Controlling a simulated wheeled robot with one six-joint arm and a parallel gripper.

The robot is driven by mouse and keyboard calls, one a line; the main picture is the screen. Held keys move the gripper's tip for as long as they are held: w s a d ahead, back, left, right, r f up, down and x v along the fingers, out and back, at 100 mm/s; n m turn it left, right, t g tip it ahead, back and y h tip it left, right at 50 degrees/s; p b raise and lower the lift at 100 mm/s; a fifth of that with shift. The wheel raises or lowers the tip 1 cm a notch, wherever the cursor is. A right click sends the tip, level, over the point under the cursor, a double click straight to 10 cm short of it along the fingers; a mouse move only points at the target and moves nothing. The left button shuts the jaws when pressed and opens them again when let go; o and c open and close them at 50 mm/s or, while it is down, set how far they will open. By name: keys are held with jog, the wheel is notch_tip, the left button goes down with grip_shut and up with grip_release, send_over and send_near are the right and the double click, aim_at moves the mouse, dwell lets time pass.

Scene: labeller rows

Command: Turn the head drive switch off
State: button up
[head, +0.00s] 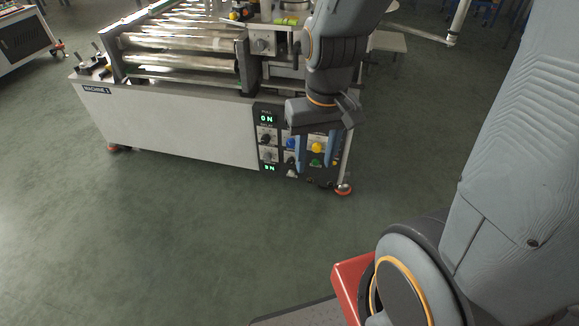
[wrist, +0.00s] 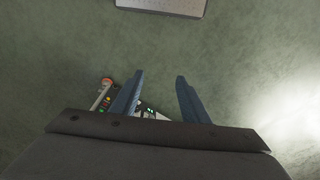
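The control panel (head: 279,140) is on the front right end of the machine marked MACHINE 1. Its left column has a green display reading ON at the top (head: 267,119), knobs or switches (head: 266,138) below it, and a lower green ON display (head: 270,168). The labels are too small to tell which switch is the head drive. My gripper (head: 314,164) hangs in front of the panel's right part, partly hiding it. Its two blue fingers stand apart and empty in the wrist view (wrist: 160,77). Contact with the panel cannot be told.
The white machine body (head: 180,130) with metal rollers (head: 180,42) on top stretches left. Green floor in front is clear.

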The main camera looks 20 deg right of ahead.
aim_at(290, 163)
jog(key=shift+o, duration=0.5)
jog(key=w+a+f+m+t+b, duration=0.1)
jog(key=w+f+t+b, duration=0.3)
jog(key=w+f+b, duration=0.5)
jog(key=w+a+f, duration=0.1)
jog(key=w+f, duration=0.5)
jog(key=w, duration=0.2)
jog(key=shift+w+f+m+b, duration=0.15)
jog(key=shift+f+m+b, duration=0.05)
jog(key=shift+m+b, duration=0.15)
jog(key=w+d+f+m+t+h+b, duration=0.2)
jog(key=w+f+t+b, duration=0.2)
jog(key=w+f+b, duration=0.8)
jog(key=w+d+f+m+t+h+b, duration=0.1)
jog(key=w+d+f+t+h+b, duration=0.15)
jog(key=w+f+b, duration=0.9)
notch_tip(290, 163, down, 14)
jog(key=d+m+t+h+b, duration=0.1)
jog(key=d+t+h+b, duration=0.1)
jog(key=t+h+b, duration=0.4)
jog(key=shift+g+y, duration=0.65)
jog(key=shift+g, duration=0.2)
jog(key=shift+b+x, duration=2)
jog(key=shift+x, duration=2.1)
jog(key=shift+w+a, duration=0.1)
jog(key=shift+a, duration=0.05)
jog(key=shift+c, duration=0.4)
jog(key=c, duration=1)
